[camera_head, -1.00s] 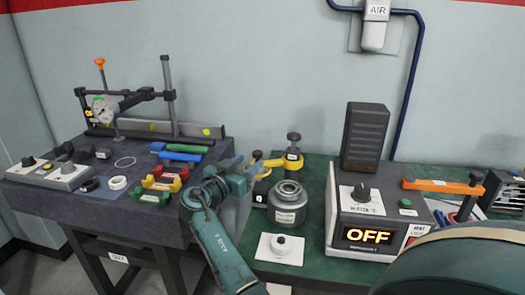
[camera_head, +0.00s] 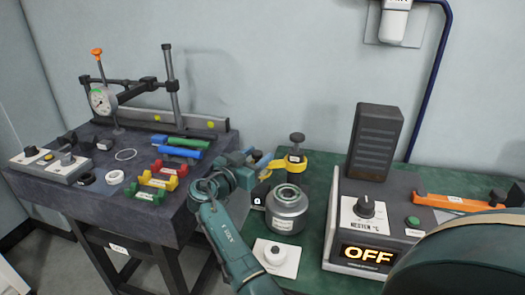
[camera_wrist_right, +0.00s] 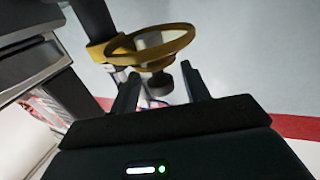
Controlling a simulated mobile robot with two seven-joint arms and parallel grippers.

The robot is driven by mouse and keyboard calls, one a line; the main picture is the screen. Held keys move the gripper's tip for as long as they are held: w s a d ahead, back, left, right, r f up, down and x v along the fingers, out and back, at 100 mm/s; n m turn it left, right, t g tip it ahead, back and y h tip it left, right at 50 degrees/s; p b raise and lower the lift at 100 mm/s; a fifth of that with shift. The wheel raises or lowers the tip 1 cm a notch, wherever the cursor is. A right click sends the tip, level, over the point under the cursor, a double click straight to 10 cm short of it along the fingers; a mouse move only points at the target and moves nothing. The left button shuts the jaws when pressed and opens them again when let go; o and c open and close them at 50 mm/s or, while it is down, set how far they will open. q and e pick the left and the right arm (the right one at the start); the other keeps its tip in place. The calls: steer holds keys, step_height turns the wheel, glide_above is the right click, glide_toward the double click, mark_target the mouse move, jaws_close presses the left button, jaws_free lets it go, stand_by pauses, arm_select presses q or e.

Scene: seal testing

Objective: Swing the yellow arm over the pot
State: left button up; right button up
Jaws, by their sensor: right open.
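The yellow arm (camera_head: 291,163) sticks out to the left from a dark post with a knob (camera_head: 297,140), behind the pot. The grey metal pot (camera_head: 287,210) stands on the green bench top with its round opening upward. My right gripper (camera_head: 262,160) is at the left end of the yellow arm, partly covering it. In the right wrist view the gripper (camera_wrist_right: 161,90) is open, with a yellow ring (camera_wrist_right: 150,45) of the arm just beyond its fingertips and a dark knob between the fingers. I cannot tell whether they touch. My left gripper is not in view.
A heater box (camera_head: 368,235) reading OFF stands right of the pot. The dark table (camera_head: 60,205) at left carries coloured blocks and a gauge stand (camera_head: 170,85).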

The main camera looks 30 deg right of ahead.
steer(key=shift+d, duration=0.2)
steer(key=shift+c, duration=0.6)
jaws_close()
